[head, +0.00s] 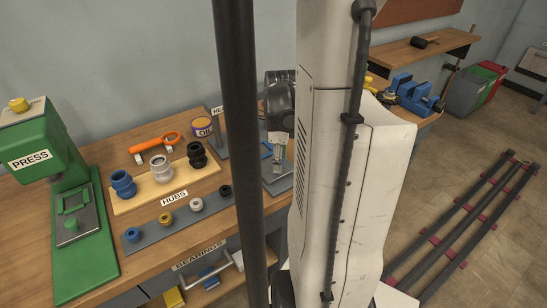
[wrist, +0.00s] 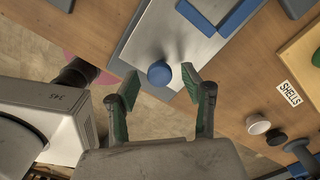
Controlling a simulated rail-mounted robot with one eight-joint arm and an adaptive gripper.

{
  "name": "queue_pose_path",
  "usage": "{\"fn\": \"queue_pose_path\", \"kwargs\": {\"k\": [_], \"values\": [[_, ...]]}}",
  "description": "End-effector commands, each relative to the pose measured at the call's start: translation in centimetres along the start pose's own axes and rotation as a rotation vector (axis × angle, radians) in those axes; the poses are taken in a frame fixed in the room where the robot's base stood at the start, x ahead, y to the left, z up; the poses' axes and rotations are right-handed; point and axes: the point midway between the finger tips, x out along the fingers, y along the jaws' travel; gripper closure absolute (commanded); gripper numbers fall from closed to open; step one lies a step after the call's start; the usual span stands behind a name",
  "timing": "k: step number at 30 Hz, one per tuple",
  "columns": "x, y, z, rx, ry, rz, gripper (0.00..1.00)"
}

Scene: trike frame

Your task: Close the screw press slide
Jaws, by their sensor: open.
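In the wrist view, a blue round knob (wrist: 159,74) stands on a metal plate (wrist: 155,38), with part of a blue frame (wrist: 226,24) at its far end. I take this plate to be the slide; the press body is not clearly seen. My gripper (wrist: 160,82) is open, its green-padded fingertips either side of the knob in the picture; contact cannot be told. In the head view, my gripper (head: 277,166) is over a grey plate (head: 279,186), partly hidden by a dark post and my arm. A green press (head: 72,215) marked PRESS stands at far left.
The hubs board (head: 172,182) and a grey strip of rings (head: 180,217) lie on the bench left of the post.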

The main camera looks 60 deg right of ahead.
Motion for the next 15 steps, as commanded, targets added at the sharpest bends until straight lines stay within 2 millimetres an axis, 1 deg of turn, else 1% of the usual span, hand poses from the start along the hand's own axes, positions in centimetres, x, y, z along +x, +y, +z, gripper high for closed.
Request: {"fn": "queue_pose_path", "kwargs": {"k": [9, 10, 15], "values": [[0.28, 0.01, 0.00, 0.000, 0.000, 0.000, 0.56], [0.27, 0.01, 0.00, 0.000, 0.000, 0.000, 0.58], [0.26, 0.01, 0.00, 0.000, 0.000, 0.000, 0.80]]}}
